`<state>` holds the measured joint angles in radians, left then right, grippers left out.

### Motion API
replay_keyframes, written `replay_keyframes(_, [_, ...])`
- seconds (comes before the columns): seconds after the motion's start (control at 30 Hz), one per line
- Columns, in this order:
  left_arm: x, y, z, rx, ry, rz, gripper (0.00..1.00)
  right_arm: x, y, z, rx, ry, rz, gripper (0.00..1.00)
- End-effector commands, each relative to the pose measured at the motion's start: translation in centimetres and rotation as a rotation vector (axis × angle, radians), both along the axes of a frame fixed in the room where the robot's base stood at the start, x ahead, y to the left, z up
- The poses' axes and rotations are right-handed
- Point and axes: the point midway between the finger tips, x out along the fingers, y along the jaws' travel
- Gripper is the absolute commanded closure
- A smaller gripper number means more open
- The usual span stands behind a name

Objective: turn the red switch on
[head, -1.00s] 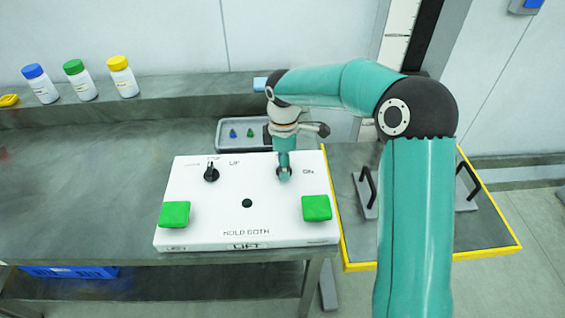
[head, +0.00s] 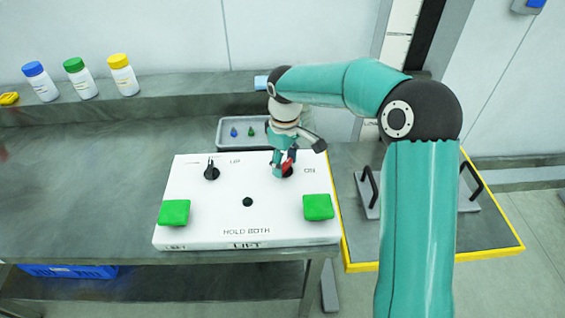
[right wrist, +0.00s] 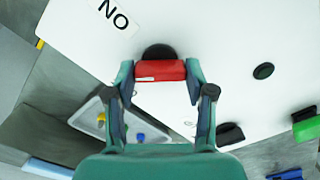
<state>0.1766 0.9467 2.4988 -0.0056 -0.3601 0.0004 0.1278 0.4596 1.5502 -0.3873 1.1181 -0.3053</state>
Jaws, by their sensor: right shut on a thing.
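The red switch (head: 287,164) stands on the white control panel (head: 250,215), near its top right, left of the ON label (head: 309,170). My right gripper (head: 282,160) is over it. In the right wrist view the red switch (right wrist: 160,70) lies between the two teal fingers of my right gripper (right wrist: 160,72), which are shut on it. Its round black base (right wrist: 159,52) shows behind it. My left gripper is not in view.
Two green buttons (head: 174,213) (head: 318,207) sit at the panel's front corners. A black selector (head: 211,170) is at the upper left. A grey tray (head: 226,137) is behind the panel. Several capped bottles (head: 82,80) stand on the back ledge. A yellow-edged platform (head: 432,247) is at right.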

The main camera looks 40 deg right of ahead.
Motion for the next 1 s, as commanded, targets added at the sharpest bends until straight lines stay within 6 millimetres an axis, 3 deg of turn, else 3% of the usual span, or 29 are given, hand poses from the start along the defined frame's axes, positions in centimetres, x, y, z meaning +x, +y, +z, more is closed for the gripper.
replay_keyframes(0.6, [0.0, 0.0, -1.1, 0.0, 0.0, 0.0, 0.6, 0.3, -0.2, 0.3, -0.001, -0.015, -0.582, 0.81])
replay_keyframes(1.0, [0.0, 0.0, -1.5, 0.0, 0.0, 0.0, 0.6, 0.3, -0.1, 0.3, 0.002, -0.015, -0.845, 0.81])
